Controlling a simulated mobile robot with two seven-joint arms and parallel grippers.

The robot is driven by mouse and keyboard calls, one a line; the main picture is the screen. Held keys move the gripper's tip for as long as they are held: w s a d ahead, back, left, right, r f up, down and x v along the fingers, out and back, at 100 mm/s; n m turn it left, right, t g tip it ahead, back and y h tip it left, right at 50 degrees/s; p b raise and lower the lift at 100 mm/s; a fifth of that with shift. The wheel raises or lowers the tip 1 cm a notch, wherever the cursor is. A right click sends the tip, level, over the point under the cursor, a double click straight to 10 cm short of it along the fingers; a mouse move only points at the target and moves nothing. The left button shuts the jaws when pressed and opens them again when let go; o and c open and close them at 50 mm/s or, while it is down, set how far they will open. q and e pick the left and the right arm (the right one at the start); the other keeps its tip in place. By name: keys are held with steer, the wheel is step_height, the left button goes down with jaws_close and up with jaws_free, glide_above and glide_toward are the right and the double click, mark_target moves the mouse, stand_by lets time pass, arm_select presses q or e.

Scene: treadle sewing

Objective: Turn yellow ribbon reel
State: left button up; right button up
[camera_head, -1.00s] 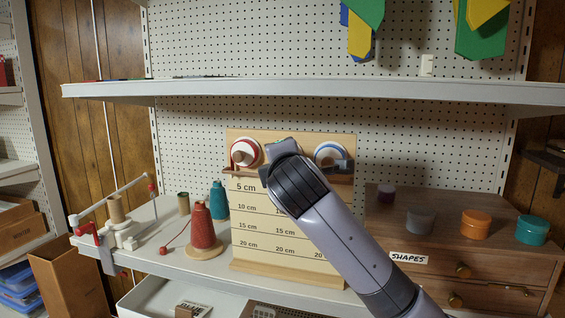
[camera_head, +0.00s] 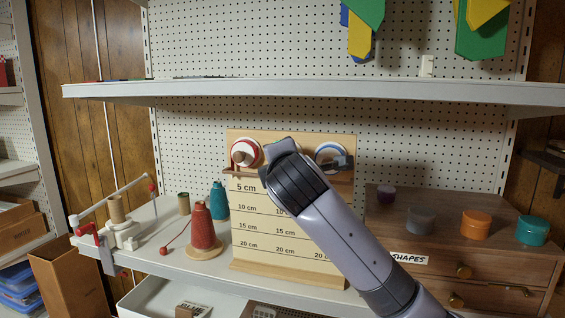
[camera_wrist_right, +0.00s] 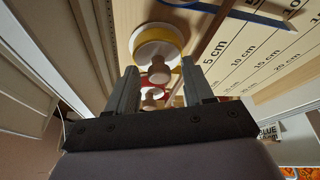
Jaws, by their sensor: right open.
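The yellow ribbon reel (camera_wrist_right: 150,34) shows in the right wrist view as a white-faced disc with a yellow rim and a wooden knob (camera_wrist_right: 160,66) standing out from it. My right gripper (camera_wrist_right: 158,77) is open, its two fingers on either side of the knob region; I cannot tell whether they touch it. In the head view my right arm hides the yellow reel and its own fingers. The red reel (camera_head: 245,151) is left of my arm and the blue reel (camera_head: 329,153) right of it, all on a wooden measuring board (camera_head: 243,228). My left gripper is out of view.
A red thread cone (camera_head: 202,228) and a teal cone (camera_head: 218,201) stand left of the board. A white clamped winder (camera_head: 121,234) is at the shelf's left end. A wooden drawer cabinet (camera_head: 500,262) stands right, and a shelf (camera_head: 200,91) crosses above.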

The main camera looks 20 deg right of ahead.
steer(key=shift+s, duration=0.1)
steer(key=f+b+v, duration=0.1)
steer(key=v, duration=0.5)
steer(key=shift+s+r, duration=0.45)
steer(key=shift+r, duration=0.1)
steer(key=shift+a, duration=0.1)
steer(key=s+a+f+m+g+y, duration=0.1)
steer(key=s+f+m+g+y, duration=0.15)
steer(key=f, duration=1.45)
steer(key=s+f+m+g+y, duration=0.1)
steer(key=f+m+y, duration=0.25)
steer(key=f, duration=1.25)
steer(key=s+d+f+m+g, duration=0.1)
steer(key=s+f+m, duration=0.4)
steer(key=s+f, duration=0.5)
steer(key=s+d+f+m+g, duration=0.1)
steer(key=s+d+f+m, duration=0.2)
steer(key=s+f, duration=0.7)
steer(key=s+m, duration=0.2)
steer(key=s, duration=0.1)
steer(key=shift+m, duration=0.4)
